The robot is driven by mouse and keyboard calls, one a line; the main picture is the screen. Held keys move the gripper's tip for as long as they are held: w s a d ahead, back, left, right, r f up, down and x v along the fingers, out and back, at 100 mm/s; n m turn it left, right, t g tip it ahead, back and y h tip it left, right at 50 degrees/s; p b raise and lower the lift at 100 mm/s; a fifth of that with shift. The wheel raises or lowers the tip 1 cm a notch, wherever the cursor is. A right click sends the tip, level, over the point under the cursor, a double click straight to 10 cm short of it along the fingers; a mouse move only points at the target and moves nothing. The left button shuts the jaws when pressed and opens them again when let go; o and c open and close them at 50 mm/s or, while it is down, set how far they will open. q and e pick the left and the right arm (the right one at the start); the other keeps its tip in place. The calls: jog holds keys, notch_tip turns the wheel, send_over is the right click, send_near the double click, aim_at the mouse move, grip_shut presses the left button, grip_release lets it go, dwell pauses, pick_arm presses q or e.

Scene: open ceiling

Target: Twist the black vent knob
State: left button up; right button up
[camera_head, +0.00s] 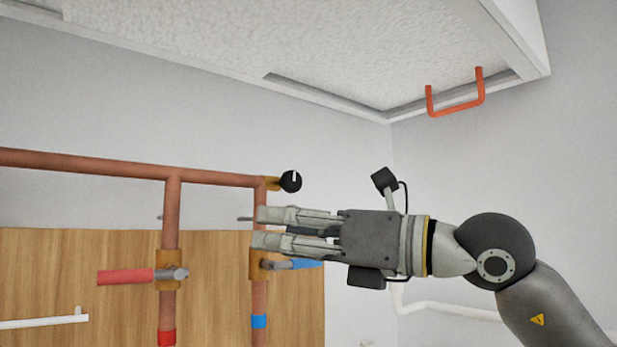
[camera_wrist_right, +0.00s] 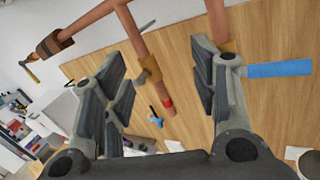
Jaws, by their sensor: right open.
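The black vent knob (camera_head: 290,181) with a white mark sits at the right end of the copper pipework, on a brass fitting, in the head view. My right gripper (camera_head: 258,229) is open and empty, pointing left, a little below and left of the knob and apart from it. In the right wrist view the open fingers (camera_wrist_right: 160,85) frame copper pipes and the wooden board; I cannot make out the knob there. My left gripper is not in view.
Copper pipes (camera_head: 95,164) run along a wooden board (camera_head: 60,262). A red valve handle (camera_head: 125,276) and a blue valve handle (camera_head: 303,263) stick out below; the blue one also shows in the right wrist view (camera_wrist_right: 280,69). An orange handle (camera_head: 455,108) hangs from the ceiling panel.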

aim_at(294, 182)
jog(key=d+r+m+t+h, duration=0.3)
jog(key=d+r+t+h, duration=0.25)
jog(key=d+r, duration=0.25)
jog(key=p+x, duration=0.5)
jog(key=x, duration=0.4)
jog(key=shift+w+a, duration=0.2)
jog(key=shift+w, duration=0.05)
jog(key=shift+w+a+f+p, duration=0.2)
jog(key=shift+w+a+p, duration=0.15)
jog(key=shift+w+a, duration=0.25)
jog(key=shift+w+d, duration=0.1)
jog(key=c, duration=1)
